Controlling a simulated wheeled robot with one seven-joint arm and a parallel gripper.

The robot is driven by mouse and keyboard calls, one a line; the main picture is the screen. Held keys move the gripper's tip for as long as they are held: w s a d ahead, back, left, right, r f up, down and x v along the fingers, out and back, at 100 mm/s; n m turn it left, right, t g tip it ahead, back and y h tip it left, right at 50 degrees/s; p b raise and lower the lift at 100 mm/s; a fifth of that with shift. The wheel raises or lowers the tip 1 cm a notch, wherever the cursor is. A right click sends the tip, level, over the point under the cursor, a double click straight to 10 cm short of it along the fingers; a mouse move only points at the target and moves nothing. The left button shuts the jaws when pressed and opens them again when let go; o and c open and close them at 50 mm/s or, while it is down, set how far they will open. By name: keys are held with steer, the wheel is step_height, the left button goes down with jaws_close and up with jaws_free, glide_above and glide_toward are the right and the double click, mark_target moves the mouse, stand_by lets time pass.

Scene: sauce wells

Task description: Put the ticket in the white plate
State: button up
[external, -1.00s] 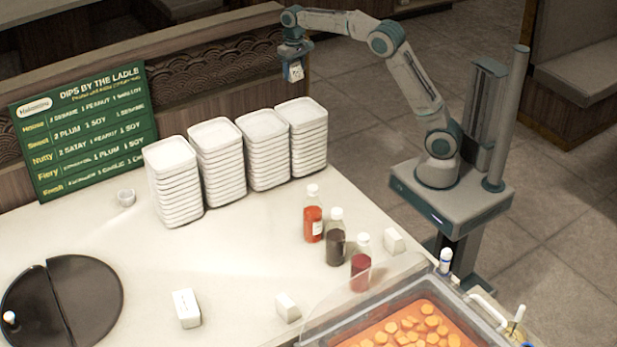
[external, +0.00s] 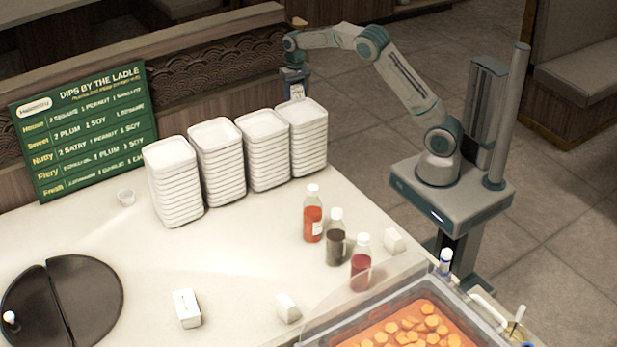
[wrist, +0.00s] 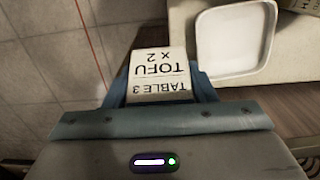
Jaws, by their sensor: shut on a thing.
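My gripper (external: 294,84) is shut on the ticket (external: 297,92), a small white card. In the wrist view the ticket (wrist: 160,74) sits between the fingers of my gripper (wrist: 160,85) and reads "TABLE 3 TOFU x 2" upside down. Several stacks of white plates stand along the back of the counter; the rightmost stack (external: 308,148) is closest to my gripper. Its top white plate (wrist: 232,42) looks empty in the wrist view, up and to the right of the ticket. The ticket appears just behind that stack's top, and I cannot tell whether they touch.
Three sauce bottles (external: 336,244) stand at the counter's right. A green menu board (external: 85,130) leans at the back left. Small white blocks (external: 187,308) and a tub of orange food (external: 410,330) are at the front. The middle of the counter (external: 240,235) is clear.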

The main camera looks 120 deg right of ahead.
steer(key=w+f, duration=0.2)
steer(key=w, duration=0.1)
steer(key=w+f+p, duration=0.1)
steer(key=w+f, duration=0.1)
steer(key=w, duration=0.2)
steer(key=w+a+f+p, duration=0.1)
steer(key=w+f, duration=0.1)
steer(key=w, duration=0.2)
steer(key=shift+f, duration=0.2)
step_height(320, 180, down, 3)
steer(key=shift+f+p, duration=0.2)
steer(key=shift+p, duration=0.65)
steer(key=shift+f, duration=0.35)
steer(key=shift+f, duration=0.1)
steer(key=shift+f+b, duration=0.3)
steer(key=shift+b, duration=0.05)
steer(key=o, duration=1)
steer(key=shift+c, duration=0.2)
